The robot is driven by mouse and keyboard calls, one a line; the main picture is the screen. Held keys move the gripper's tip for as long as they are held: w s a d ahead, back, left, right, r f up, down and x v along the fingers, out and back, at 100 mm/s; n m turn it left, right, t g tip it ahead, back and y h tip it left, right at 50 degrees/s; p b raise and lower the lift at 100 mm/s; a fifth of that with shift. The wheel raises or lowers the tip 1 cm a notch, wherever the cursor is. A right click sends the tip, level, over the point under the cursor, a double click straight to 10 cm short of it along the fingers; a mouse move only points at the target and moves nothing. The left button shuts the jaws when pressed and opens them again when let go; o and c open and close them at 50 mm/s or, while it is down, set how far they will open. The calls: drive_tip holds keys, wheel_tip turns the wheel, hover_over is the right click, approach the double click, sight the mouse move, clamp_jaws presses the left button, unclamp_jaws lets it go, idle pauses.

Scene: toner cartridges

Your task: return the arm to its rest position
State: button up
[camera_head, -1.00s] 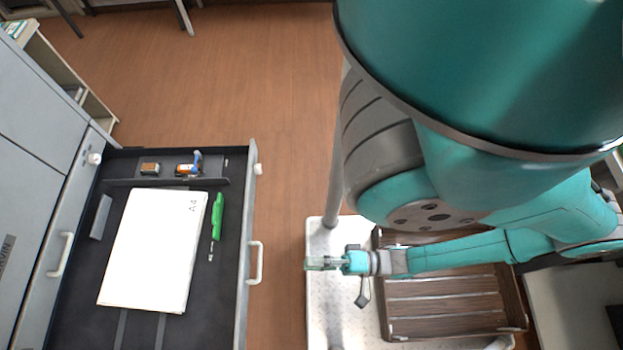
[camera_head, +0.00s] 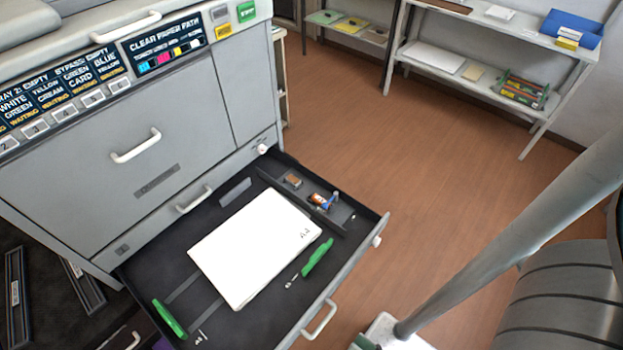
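My gripper is outside the picture now. Whether the gripper holds anything cannot be seen.
A grey copier (camera_head: 190,115) fills the left, its lower drawer (camera_head: 345,278) pulled open. The drawer holds a white A4 paper stack (camera_head: 250,245), green-handled tools (camera_head: 317,257) and small parts. Shelves (camera_head: 485,85) stand at the back right. Open wooden floor (camera_head: 400,150) lies between.

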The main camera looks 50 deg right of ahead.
wheel_tip(320, 180, up, 9)
drive_tip(key=w+n+g, duration=0.1)
drive_tip(key=n+g, duration=0.1)
drive_tip(key=n, duration=0.7)
drive_tip(key=shift+w+f+g, duration=0.15)
drive_tip(key=shift+w+g, duration=0.2)
drive_tip(key=shift+g, duration=0.05)
drive_tip(key=shift+a, duration=0.1)
